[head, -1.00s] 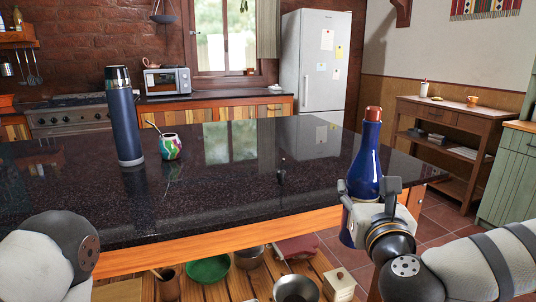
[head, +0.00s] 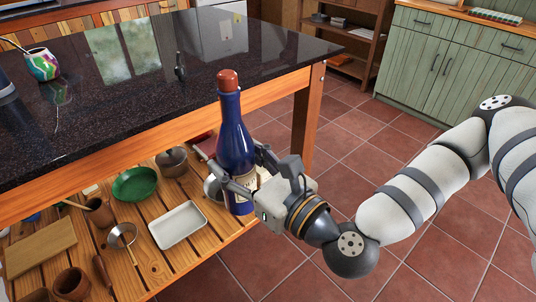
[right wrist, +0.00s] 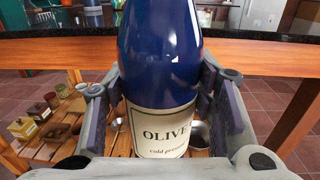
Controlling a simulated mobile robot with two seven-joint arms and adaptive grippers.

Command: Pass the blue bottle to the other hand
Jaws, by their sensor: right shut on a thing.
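The blue bottle (head: 234,140) has a reddish-brown cap and a pale label. It stands upright in my right gripper (head: 252,172), held in the air in front of the island's edge. In the right wrist view the bottle (right wrist: 160,55) fills the space between the two fingers (right wrist: 160,105), and its label reads "OLIVE". The right gripper is shut around the bottle's body. The bottle's base is clear of the countertop. My left gripper is not in view in the head view.
The dark stone countertop (head: 130,110) lies behind the bottle, with a colourful mate cup (head: 43,64) at left. A slatted lower shelf (head: 145,265) holds a green bowl (head: 135,184), a white tray (head: 178,225) and pots. Tiled floor (head: 400,180) is open at right. Green cabinets (head: 455,60) stand behind.

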